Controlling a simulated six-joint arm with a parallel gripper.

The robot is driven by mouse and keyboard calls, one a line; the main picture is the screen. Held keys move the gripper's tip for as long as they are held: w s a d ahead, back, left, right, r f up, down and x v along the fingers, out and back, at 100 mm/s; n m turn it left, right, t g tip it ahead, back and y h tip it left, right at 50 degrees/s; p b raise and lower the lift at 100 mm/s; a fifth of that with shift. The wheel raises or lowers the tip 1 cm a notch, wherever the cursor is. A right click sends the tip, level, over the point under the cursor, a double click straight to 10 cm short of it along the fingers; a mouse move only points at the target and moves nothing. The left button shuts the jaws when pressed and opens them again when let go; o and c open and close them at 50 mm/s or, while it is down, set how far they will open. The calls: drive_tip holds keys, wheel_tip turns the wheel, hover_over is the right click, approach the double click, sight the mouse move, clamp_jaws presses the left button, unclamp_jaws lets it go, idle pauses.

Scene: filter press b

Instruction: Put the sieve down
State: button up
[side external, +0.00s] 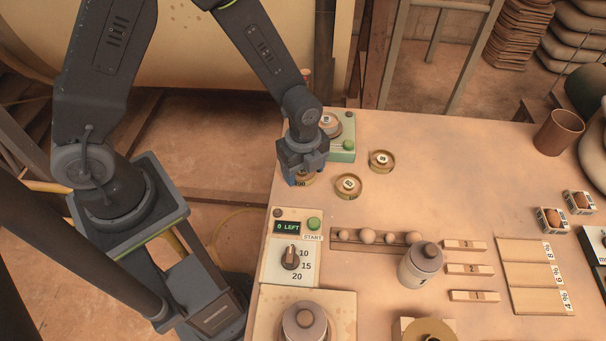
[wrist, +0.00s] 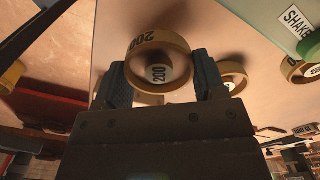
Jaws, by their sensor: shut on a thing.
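The sieve (wrist: 158,47) is a round, tan ring marked 200, between the two fingers of my gripper (wrist: 160,85) in the wrist view. In the side view my gripper (side external: 304,172) points down near the table's back left edge, with a bit of the sieve (side external: 305,181) showing below it. My gripper is shut on the sieve. Most of the sieve is hidden by the fingers in the side view, and I cannot tell whether it touches the table. Two similar round sieves, a nearer one (side external: 348,186) and a farther one (side external: 381,161), lie to the right.
A green shaker base (side external: 343,150) stands just behind my gripper. A control panel with a dial (side external: 290,257) lies toward the front. A rack of balls (side external: 375,239) and a lidded grey pot (side external: 421,265) stand to the right.

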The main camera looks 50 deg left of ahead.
sight(326, 120)
drive_tip(key=r, duration=0.5)
drive_tip(key=w+r, duration=0.1)
drive_tip(key=r, duration=0.1)
drive_tip(key=shift+a+r, duration=0.1)
drive_tip(key=shift+r, duration=0.1)
drive_tip(key=w+a+r+m, duration=0.2)
drive_tip(key=w+a+r, duration=0.15)
drive_tip(key=w, duration=0.25)
drive_tip(key=w+a+r+m, duration=0.3)
drive_tip(key=w+r, duration=0.1)
drive_tip(key=w, duration=0.2)
wheel_tip(326, 120, down, 10)
drive_tip(key=shift+a, duration=0.1)
drive_tip(key=shift+f, duration=0.15)
drive_tip(key=o, duration=1)
wheel_tip(326, 120, up, 12)
drive_tip(key=shift+r, duration=0.25)
